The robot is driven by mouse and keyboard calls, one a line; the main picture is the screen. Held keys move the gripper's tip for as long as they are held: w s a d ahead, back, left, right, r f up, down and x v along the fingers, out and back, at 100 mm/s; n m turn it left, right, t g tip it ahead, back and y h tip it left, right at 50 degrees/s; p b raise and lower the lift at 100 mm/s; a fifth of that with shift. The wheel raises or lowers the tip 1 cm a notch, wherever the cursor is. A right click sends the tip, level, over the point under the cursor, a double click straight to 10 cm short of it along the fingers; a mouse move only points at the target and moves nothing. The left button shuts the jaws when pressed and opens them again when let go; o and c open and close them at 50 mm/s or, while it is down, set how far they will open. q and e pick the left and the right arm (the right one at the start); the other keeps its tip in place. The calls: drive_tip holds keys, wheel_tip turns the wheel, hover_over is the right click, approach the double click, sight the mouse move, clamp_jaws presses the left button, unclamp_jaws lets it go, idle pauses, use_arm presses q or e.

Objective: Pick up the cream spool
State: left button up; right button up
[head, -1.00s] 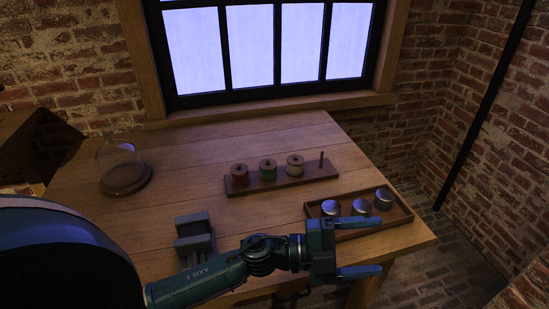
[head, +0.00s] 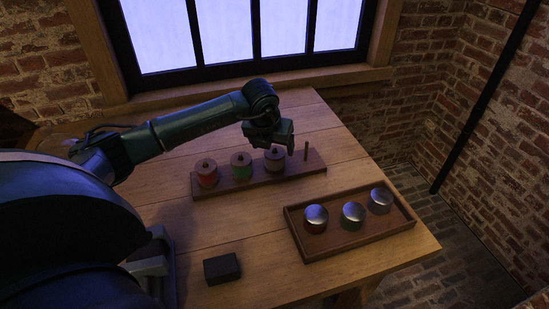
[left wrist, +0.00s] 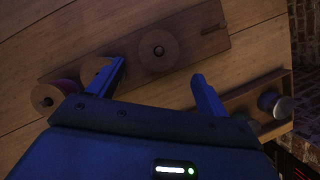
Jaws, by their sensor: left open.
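The cream spool (head: 275,164) sits on a wooden rack (head: 232,182), third from the left, next to a bare peg (head: 306,151). My left gripper (head: 276,147) is open and empty just above it, partly covering its top. In the left wrist view the cream spool (left wrist: 158,50) shows beyond the fingertips, roughly centred between the two fingers (left wrist: 159,70), which appear apart from it. My right gripper is not in view.
A red spool (head: 206,176) and a green spool (head: 241,169) stand left of it on the rack. A tray (head: 345,242) with three metal-lidded jars is at the right. A dark block (head: 222,268) lies near the front. The window is behind.

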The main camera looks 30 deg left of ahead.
sight(274, 153)
use_arm(q)
drive_tip(key=x, duration=0.3)
drive_tip(key=shift+w+a+x, duration=0.1)
drive_tip(key=shift+x, duration=1.25)
drive_tip(key=shift+w+a+x, duration=0.1)
drive_tip(key=shift+w+x, duration=0.05)
drive_tip(key=shift+x, duration=1.2)
drive_tip(key=shift+r, duration=0.1)
drive_tip(key=shift+c, duration=0.4)
drive_tip(key=c, duration=1.1)
